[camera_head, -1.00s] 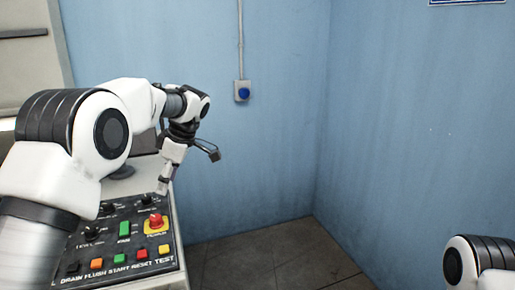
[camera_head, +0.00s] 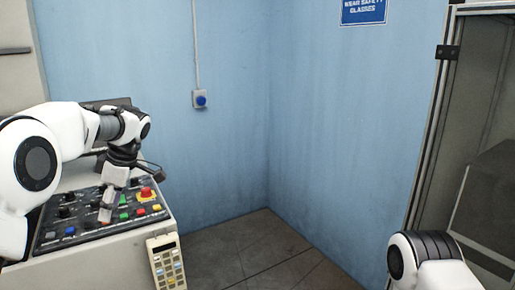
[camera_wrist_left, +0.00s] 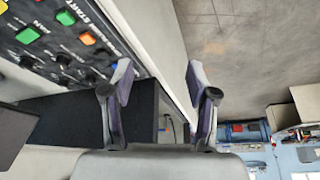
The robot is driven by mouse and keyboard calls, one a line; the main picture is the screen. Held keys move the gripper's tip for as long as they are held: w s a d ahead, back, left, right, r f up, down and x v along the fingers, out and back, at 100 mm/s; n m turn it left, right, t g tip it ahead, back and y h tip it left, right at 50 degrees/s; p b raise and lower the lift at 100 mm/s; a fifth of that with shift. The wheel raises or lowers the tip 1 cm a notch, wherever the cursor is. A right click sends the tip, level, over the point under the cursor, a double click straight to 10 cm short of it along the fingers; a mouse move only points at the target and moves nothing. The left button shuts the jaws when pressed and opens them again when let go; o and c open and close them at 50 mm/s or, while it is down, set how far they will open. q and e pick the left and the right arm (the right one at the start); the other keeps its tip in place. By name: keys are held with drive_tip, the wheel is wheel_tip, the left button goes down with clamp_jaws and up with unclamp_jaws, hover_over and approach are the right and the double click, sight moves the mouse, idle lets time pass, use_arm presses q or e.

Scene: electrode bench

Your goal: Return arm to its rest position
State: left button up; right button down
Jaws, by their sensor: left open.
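My left arm reaches in from the left of the head view. Its gripper (camera_head: 108,207) points down in front of the control panel (camera_head: 75,228), hiding part of it. In the left wrist view the two fingers (camera_wrist_left: 161,85) are apart with nothing between them. Coloured buttons and black knobs show at upper left there, to one side of the fingers. Whether the gripper touches the panel is unclear in the head view. Part of my right arm (camera_head: 432,262) shows at the lower right; its gripper is out of view.
A red mushroom button (camera_head: 147,193) stands on the panel. A keypad device (camera_head: 167,263) is at the console's front right. A blue wall button (camera_head: 200,101) is behind. Tiled floor (camera_head: 258,243) lies open in the middle. A framed glass enclosure (camera_head: 432,150) stands at right.

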use_arm(q)
wheel_tip(320, 180, down, 10)
drive_tip(key=g, duration=0.2)
drive_tip(key=s+d+f+m+g+h, duration=0.1)
drive_tip(key=s+d+f+m+g, duration=0.1)
drive_tip(key=s+f, duration=0.9)
drive_tip(key=s+d+f+m+g+h, duration=0.1)
drive_tip(key=s+d+f+m+g, duration=0.1)
drive_tip(key=s+f, duration=0.85)
drive_tip(key=s+d+f+m+t+h, duration=0.1)
drive_tip(key=s+d+f+m, duration=0.1)
drive_tip(key=s+f+m, duration=0.35)
drive_tip(key=s+d+f+m+t+h, duration=0.1)
drive_tip(key=s+d+f+m, duration=0.1)
drive_tip(key=s, duration=0.7)
drive_tip(key=s+d+f+m+t+h, duration=0.1)
drive_tip(key=s+d+f+m, duration=0.2)
drive_tip(key=s, duration=0.4)
drive_tip(key=w+m+t, duration=0.1)
drive_tip(key=w+a+m+t, duration=0.1)
drive_tip(key=w+m, duration=0.1)
drive_tip(key=w+f+m+t+p, duration=0.1)
drive_tip(key=w+m, duration=0.1)
drive_tip(key=shift+a+t+y, duration=0.3)
drive_tip(key=shift+t, duration=0.1)
